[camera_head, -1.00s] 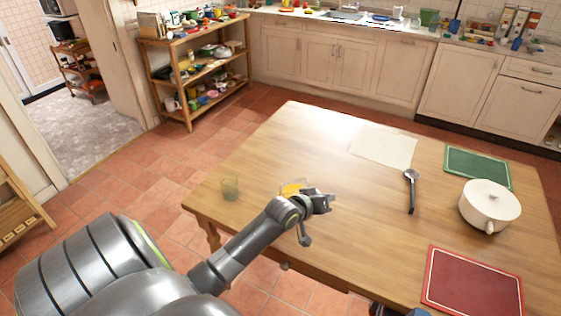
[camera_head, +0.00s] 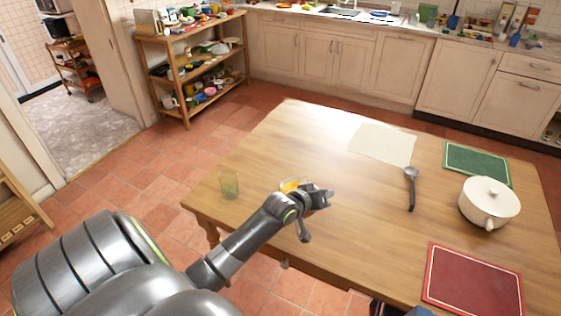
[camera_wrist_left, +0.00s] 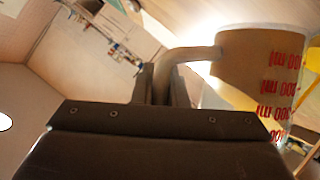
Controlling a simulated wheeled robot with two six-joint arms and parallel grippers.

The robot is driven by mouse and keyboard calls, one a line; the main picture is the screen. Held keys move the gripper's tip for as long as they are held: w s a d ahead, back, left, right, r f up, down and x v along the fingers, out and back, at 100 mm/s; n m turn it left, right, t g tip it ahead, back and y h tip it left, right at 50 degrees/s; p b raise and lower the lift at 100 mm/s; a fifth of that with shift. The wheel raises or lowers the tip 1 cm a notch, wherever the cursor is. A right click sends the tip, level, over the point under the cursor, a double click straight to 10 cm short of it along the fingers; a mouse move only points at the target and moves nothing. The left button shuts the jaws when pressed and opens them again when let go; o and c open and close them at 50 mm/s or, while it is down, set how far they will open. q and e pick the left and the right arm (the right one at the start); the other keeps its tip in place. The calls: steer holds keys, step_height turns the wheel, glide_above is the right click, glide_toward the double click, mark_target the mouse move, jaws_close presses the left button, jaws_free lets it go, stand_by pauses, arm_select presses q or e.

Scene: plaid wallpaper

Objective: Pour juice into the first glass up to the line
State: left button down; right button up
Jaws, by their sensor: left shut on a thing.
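A small clear glass (camera_head: 229,185) with a greenish tint stands upright near the table's left corner. I cannot make out a line on it or its contents. My left gripper (camera_head: 320,196) is right of the glass, near the table's front edge. It is shut on the handle of a jug. In the head view, the jug (camera_head: 291,185) is mostly hidden behind my arm, and its yellow-orange contents show. In the left wrist view, the jug (camera_wrist_left: 245,65) has red markings, and its handle runs between the fingers (camera_wrist_left: 165,85). My right gripper is not in view.
The surface between glass and sheet is clear.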

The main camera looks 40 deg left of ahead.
arm_select(q)
steer(key=shift+a+r, duration=0.25)
steer(key=shift+r, duration=0.15)
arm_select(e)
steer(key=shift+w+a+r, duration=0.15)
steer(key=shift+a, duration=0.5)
